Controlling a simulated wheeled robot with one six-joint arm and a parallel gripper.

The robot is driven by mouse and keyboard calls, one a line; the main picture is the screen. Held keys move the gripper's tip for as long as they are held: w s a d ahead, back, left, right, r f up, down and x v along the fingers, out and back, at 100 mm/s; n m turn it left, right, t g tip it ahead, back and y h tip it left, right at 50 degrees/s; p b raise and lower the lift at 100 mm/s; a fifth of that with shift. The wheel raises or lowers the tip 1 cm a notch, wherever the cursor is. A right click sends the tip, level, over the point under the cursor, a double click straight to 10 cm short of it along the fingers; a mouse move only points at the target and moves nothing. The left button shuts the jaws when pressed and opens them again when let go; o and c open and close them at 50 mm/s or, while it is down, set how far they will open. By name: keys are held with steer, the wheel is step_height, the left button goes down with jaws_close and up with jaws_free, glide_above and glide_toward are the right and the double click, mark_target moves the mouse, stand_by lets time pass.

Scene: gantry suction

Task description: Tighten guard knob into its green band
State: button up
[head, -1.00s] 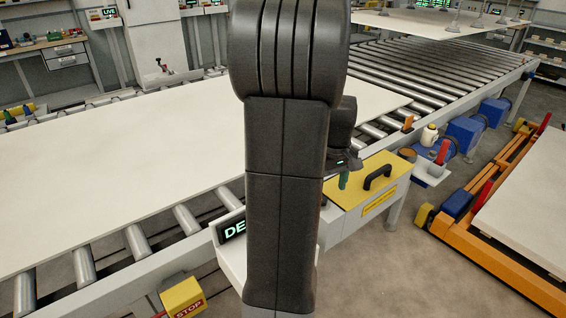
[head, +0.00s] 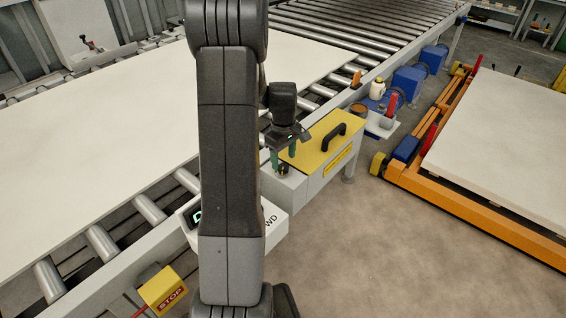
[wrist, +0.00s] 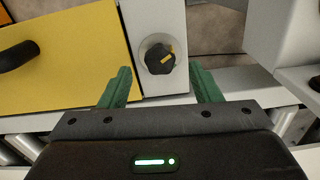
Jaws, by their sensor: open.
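The guard knob (wrist: 159,58) is black and round with a yellow pointer mark. It sits on a light grey panel beside the yellow guard cover. In the wrist view the yellow mark points up and to the right. My gripper (wrist: 162,86) has green fingers, open and apart on the left and right of the knob, with nothing between the tips. In the head view my gripper (head: 283,157) is at the knob (head: 283,169), which shows just below the fingers. I cannot make out a green band around the knob.
The yellow cover (head: 312,143) with a black handle (head: 334,136) lies right beside the knob. A large pale board (head: 110,140) lies on the roller conveyor. A yellow stop box (head: 162,288) is at the front, and an orange pallet cart (head: 470,225) stands right.

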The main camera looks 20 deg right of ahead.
mark_target(283, 166)
steer(key=shift+f, duration=1.5)
steer(key=shift+c, duration=0.3)
steer(key=c, duration=0.9)
steer(key=shift+m, duration=0.3)
steer(key=m+b, duration=0.1)
steer(key=m, duration=0.3)
steer(key=shift+m+b, duration=0.45)
steer(key=shift+m, duration=1.75)
